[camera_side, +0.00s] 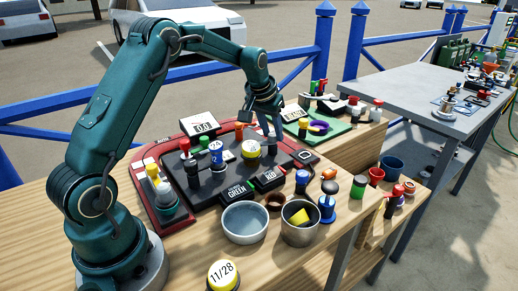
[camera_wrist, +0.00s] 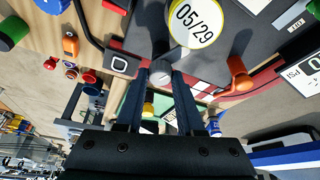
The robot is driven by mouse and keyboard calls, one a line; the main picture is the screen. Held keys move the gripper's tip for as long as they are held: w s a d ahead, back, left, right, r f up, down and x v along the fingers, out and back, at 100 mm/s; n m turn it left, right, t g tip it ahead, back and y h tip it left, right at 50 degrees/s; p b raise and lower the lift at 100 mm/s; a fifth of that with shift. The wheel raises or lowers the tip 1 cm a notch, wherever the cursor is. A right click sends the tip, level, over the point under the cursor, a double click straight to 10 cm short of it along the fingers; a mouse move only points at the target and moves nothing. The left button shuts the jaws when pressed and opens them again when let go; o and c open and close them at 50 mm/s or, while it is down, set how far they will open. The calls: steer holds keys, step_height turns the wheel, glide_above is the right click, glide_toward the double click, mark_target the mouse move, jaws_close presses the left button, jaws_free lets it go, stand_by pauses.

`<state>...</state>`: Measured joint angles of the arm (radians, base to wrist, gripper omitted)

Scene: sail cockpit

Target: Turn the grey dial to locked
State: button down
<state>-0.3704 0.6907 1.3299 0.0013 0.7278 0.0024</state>
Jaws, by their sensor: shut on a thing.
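The grey dial (camera_wrist: 161,73) shows as a small round grey knob between my fingertips in the wrist view, at the edge of the dark panel (camera_side: 213,187). My gripper (camera_wrist: 163,82) points down and is shut on it. The dial shows dark below the fingers (camera_side: 272,146). I cannot tell which way its mark points or read a locked label.
A pale bowl (camera_side: 245,222), a metal cup (camera_side: 300,222) and several coloured knobs stand in front. A green tray (camera_side: 310,128) lies behind right.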

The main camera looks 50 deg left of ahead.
steer(key=n, duration=0.2)
steer(key=n+y, duration=0.1)
steer(key=n, duration=0.1)
steer(key=shift+w+d+n+g+y, duration=0.1)
steer(key=shift+n+g+y, duration=0.2)
steer(key=shift+g, duration=0.1)
steer(key=shift+r, duration=0.1)
steer(key=c, duration=0.5)
jaws_free()
steer(key=v, duration=0.5)
steer(key=shift+d, duration=0.1)
